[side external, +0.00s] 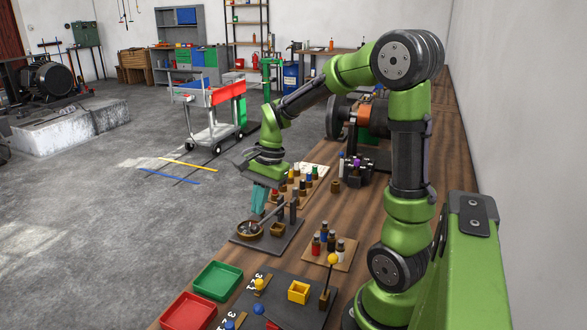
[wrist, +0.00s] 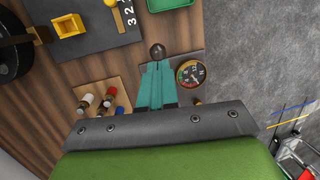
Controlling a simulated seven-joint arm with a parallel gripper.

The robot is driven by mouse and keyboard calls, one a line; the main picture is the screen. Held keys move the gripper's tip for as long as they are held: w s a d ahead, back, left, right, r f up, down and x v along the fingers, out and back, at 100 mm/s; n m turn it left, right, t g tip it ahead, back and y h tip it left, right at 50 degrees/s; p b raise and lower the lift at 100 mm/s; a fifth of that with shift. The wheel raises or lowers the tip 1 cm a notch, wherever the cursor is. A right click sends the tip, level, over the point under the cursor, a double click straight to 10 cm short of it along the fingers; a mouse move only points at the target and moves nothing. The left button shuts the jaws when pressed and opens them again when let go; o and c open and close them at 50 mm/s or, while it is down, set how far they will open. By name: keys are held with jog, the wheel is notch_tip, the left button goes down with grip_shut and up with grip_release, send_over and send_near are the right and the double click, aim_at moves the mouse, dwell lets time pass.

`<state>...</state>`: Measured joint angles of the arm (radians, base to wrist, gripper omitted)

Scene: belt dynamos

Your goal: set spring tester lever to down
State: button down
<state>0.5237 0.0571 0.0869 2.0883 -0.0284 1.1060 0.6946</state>
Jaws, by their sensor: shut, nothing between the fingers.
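The spring tester (side external: 240,238) stands on a dark plate on the bench, with a round brass-rimmed dial (side external: 250,229) and short dark posts. In the wrist view its dial (wrist: 190,73) is right of my fingers. A dark ball knob (wrist: 157,50), seemingly the lever's end, shows just beyond my fingertips. A thin bar slants up from the dial toward the posts in the side view. My gripper (side external: 258,213), with teal fingers, is shut and empty above the tester; it also shows in the wrist view (wrist: 157,64). I cannot tell whether fingers and knob touch.
A wooden block with several bottles (side external: 328,248) stands close by, and another bottle rack (side external: 300,184) is behind the gripper. A dark panel (side external: 268,290) holds a yellow box (side external: 299,292) and a yellow-knobbed stick (side external: 333,260). Green (side external: 217,280) and red (side external: 188,312) trays line the bench edge.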

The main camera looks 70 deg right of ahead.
jog(key=shift+w+a+f, duration=0.1)
jog(key=shift+f, duration=0.4)
jog(key=s+a+x, duration=0.1)
jog(key=x, duration=0.5)
jog(key=shift+f, duration=0.2)
jog(key=shift+a, duration=0.2)
jog(key=shift+r, duration=0.1)
notch_tip(320, 180, up, 14)
jog(key=s+a, duration=0.1)
jog(key=s, duration=0.1)
jog(key=s+a+r+n+t, duration=0.2)
jog(key=s+a+n+t, duration=0.3)
jog(key=a+n, duration=0.5)
jog(key=s+n, duration=0.1)
jog(key=n, duration=0.3)
jog(key=shift+s, duration=0.3)
